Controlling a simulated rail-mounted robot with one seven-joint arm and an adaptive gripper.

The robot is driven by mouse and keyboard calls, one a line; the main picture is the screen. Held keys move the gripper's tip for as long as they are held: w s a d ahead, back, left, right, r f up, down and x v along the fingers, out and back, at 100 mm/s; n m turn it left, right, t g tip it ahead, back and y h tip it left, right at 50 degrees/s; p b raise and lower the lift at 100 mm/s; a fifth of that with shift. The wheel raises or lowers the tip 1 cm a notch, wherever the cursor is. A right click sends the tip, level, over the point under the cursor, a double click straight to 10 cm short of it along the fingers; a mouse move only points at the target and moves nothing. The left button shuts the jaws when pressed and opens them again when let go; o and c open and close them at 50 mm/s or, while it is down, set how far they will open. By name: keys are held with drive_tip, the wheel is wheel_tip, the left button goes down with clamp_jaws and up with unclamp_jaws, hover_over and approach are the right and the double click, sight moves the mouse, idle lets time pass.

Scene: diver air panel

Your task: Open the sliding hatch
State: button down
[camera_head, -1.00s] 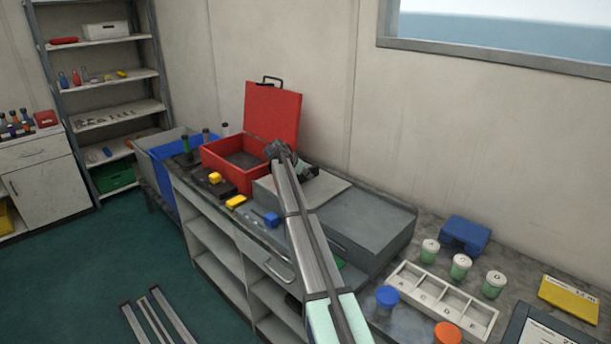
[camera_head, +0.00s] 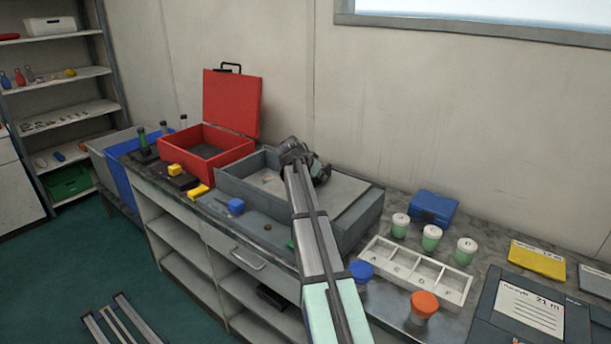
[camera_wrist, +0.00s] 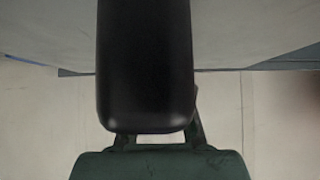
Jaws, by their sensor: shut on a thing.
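The sliding hatch is a light grey panel (camera_head: 347,191) on top of a grey box (camera_head: 362,222) on the bench. The panel lies over the right part of the box, and the left part is uncovered, showing a grey interior (camera_head: 262,180). My gripper (camera_head: 318,172) is at the left part of the panel, shut on the hatch; the wrist and arm hide the exact contact. In the wrist view, a black shape fills the middle and a dark green piece (camera_wrist: 160,164) is below it. I cannot tell which part is gripped.
An open red case (camera_head: 205,155) stands left of the box. Yellow blocks (camera_head: 198,191) and a blue block (camera_head: 236,206) lie in front. To the right are a white compartment tray (camera_head: 415,272), several capped jars (camera_head: 432,238) and a blue case (camera_head: 433,207).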

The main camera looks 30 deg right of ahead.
drive_tip(key=shift+s+d, duration=0.25)
drive_tip(key=shift+s, duration=0.4)
drive_tip(key=c, duration=1.1)
unclamp_jaws()
drive_tip(key=v, duration=1.2)
